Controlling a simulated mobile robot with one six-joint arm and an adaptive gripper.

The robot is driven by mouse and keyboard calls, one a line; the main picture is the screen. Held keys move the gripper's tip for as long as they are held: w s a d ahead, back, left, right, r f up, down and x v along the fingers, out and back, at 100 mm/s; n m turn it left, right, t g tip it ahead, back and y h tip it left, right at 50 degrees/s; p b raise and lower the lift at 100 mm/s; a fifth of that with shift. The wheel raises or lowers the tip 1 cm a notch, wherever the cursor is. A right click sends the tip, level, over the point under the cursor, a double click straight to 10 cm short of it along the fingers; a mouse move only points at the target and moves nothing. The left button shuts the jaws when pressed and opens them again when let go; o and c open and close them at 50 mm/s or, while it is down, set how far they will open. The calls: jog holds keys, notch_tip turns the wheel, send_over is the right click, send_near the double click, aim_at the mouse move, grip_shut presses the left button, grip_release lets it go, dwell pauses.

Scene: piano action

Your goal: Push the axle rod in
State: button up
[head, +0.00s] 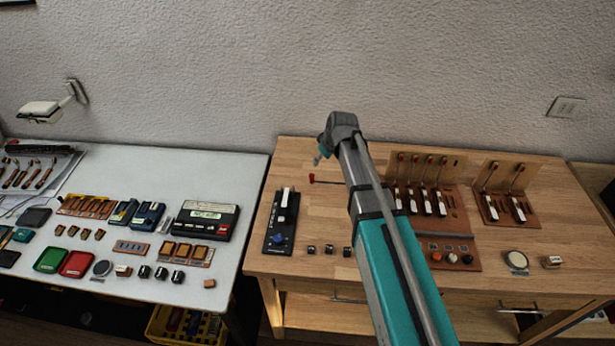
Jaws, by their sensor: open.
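A thin dark rod with a red knob at its left end, which looks like the axle rod (312,179), lies level above the wooden bench. It points right, and its right part is hidden behind my arm. The piano action (433,222), a brown base with an upright back board, several hammers and white-fronted keys, stands to the right of my arm. My gripper (318,160) shows only in part, small, at the left of my wrist. It appears just above the red knob in the picture, empty; I cannot tell the distance in depth.
A smaller two-hammer unit (507,195) stands right of the piano action. A black device (281,223) and several small dark blocks (329,249) sit on the bench (310,210) at left. A grey table (125,170) with many small items adjoins it. The wall is close behind.

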aim_at(313, 176)
jog(key=shift+f, duration=0.15)
jog(key=b+x, duration=1.2)
jog(key=x, duration=0.1)
jog(key=shift+f+b, duration=0.3)
jog(key=shift+b, duration=0.1)
dwell(0.4)
